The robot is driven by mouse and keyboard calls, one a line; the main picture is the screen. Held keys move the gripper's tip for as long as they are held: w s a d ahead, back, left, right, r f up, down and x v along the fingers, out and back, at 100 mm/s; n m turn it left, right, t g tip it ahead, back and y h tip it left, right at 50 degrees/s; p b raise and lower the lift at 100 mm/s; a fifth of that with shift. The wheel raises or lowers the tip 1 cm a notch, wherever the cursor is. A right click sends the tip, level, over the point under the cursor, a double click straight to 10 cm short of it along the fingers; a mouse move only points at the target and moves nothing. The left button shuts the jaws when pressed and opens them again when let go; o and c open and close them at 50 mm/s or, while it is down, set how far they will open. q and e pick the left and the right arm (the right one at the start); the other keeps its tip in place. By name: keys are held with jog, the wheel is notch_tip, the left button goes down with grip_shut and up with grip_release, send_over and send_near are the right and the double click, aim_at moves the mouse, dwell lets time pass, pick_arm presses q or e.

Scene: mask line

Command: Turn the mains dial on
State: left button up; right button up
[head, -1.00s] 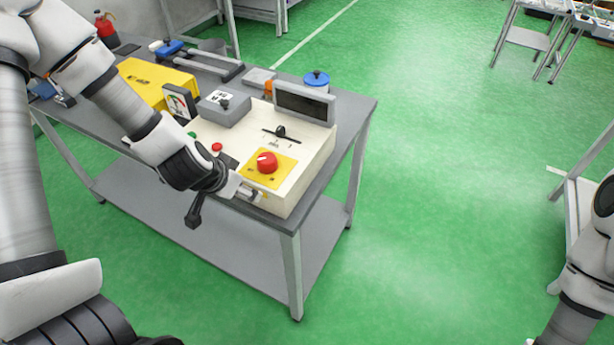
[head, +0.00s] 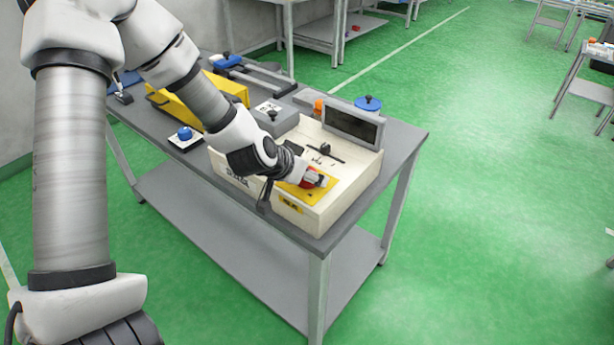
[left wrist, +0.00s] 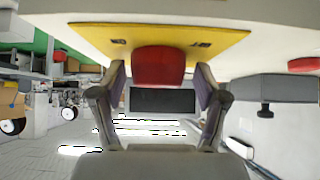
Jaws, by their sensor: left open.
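The red mains dial (head: 307,181) sits on the yellow plate (head: 322,190) of the cream control box (head: 345,183). In the left wrist view the dial (left wrist: 160,66) shows between my fingers, with the yellow plate (left wrist: 215,40) behind it. My left gripper (head: 316,180) is at the dial and covers part of it; in the left wrist view my gripper (left wrist: 160,72) is open, one finger on each side of the dial. Whether the fingers touch it I cannot tell. The dial's pointer mark is hidden.
A black slider lever (head: 324,149) and a dark screen (head: 352,127) are behind the dial on the box.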

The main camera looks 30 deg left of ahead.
pick_arm(q)
jog(key=shift+s+d+r, duration=0.1)
jog(key=shift+r, duration=0.05)
jog(key=c, duration=1.2)
jog(key=shift+n+y, duration=0.3)
jog(key=shift+o, duration=0.2)
jog(key=shift+n+y+p, duration=0.5)
jog(key=shift+n+y, duration=0.2)
jog(key=shift+n, duration=0.2)
jog(key=n+y+p, duration=0.1)
jog(key=n+y, duration=0.1)
jog(key=shift+n+g+p, duration=0.3)
jog(key=shift+p, duration=0.05)
jog(key=n+g+y+p, duration=0.1)
jog(key=n+p, duration=0.2)
jog(key=p, duration=0.1)
jog(key=n+g+y+p, duration=0.2)
jog(key=n+p, duration=0.1)
jog(key=p, duration=0.2)
jog(key=n+g+y+p, duration=0.2)
jog(key=n+p, duration=0.1)
jog(key=p, duration=0.2)
jog(key=shift+r+n, duration=0.15)
jog(key=shift+n, duration=0.25)
jog(key=shift+f+n+g+y+p, duration=0.25)
jog(key=shift+n+g+y+p, duration=0.15)
jog(key=shift+n+g+p, duration=1)
